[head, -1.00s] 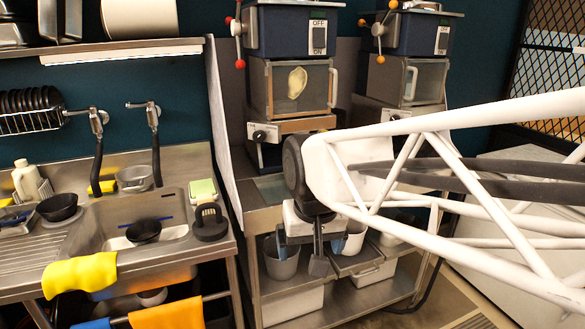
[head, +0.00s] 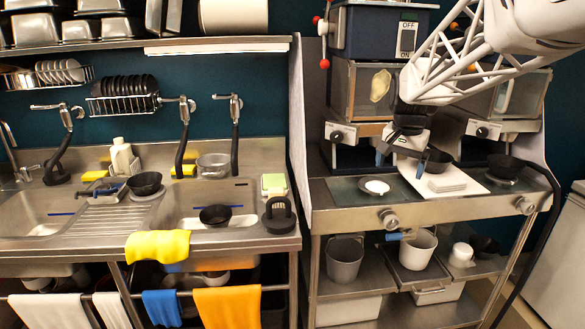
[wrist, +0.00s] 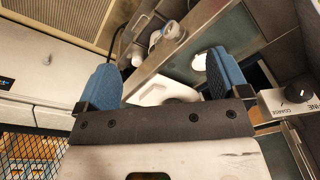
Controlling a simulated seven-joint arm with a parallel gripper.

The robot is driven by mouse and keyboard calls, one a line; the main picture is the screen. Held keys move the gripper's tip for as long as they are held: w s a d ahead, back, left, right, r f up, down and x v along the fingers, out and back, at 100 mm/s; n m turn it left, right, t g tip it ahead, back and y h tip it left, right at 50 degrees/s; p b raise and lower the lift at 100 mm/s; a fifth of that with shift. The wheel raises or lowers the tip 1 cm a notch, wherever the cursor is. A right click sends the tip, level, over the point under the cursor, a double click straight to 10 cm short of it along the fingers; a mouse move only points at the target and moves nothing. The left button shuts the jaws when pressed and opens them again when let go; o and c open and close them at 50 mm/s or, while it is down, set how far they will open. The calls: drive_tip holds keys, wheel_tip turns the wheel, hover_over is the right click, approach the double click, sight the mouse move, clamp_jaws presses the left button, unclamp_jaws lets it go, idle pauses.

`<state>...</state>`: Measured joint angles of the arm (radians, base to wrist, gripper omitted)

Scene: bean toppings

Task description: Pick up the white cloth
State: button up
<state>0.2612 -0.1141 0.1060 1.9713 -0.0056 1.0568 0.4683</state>
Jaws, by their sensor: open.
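White cloths hang from the front rail (head: 215,294) at the lower left in the head view: a wide one (head: 52,312) and a narrower one (head: 112,311) beside it. My gripper (head: 400,163) is over the right counter, near the board and far from the rail. In the wrist view its blue fingers are spread apart (wrist: 163,80), with nothing between them.
Blue (head: 161,308) and orange (head: 227,307) cloths share the rail. A yellow cloth (head: 158,246) drapes over the sink edge. Black bowls (head: 215,215) stand around. Dispensers (head: 370,90) and a side panel (head: 300,140) stand by my arm. The floor in front is partly visible.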

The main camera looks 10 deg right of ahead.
drive_tip(key=w+d+f+m, duration=0.2)
drive_tip(key=w+d+m, duration=0.1)
drive_tip(key=w+d, duration=0.6)
drive_tip(key=m+g, duration=0.1)
drive_tip(key=m, duration=0.5)
hover_over(448, 180)
wheel_tip(448, 180, down, 10)
drive_tip(key=shift+d+r, duration=0.1)
drive_tip(key=shift+f, duration=1.35)
drive_tip(key=shift+f, duration=0.1)
drive_tip(key=shift+f, duration=2.5)
